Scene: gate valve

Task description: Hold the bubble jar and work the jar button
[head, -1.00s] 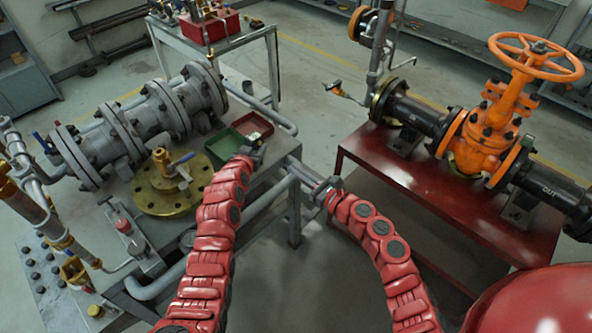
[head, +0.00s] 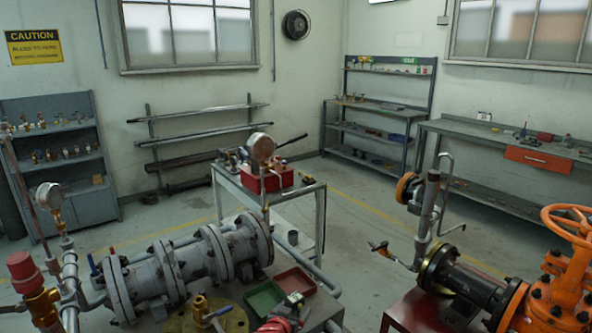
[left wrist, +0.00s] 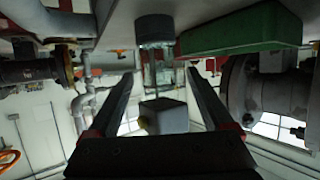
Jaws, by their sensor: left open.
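In the left wrist view, a clear jar with a dark end (left wrist: 157,68) shows beyond and between the two fingers of my left gripper (left wrist: 160,85). It looks like the bubble jar. The fingers are apart and nothing is visibly clamped between them. A grey block (left wrist: 165,115) with a yellowish spot overlaps the jar's lower end in the picture; I cannot tell whether it is the jar button. In the head view, my left gripper (head: 294,302) shows small at the bottom edge, by the red tray (head: 307,283). The jar cannot be made out there. My right gripper is out of view.
A green tray (head: 264,299) lies left of the red one; it also shows in the left wrist view (left wrist: 240,32). A grey flanged pipe (head: 180,270) is to the left, the orange valve (head: 565,290) to the right. A cart with a red box (head: 265,180) stands behind.

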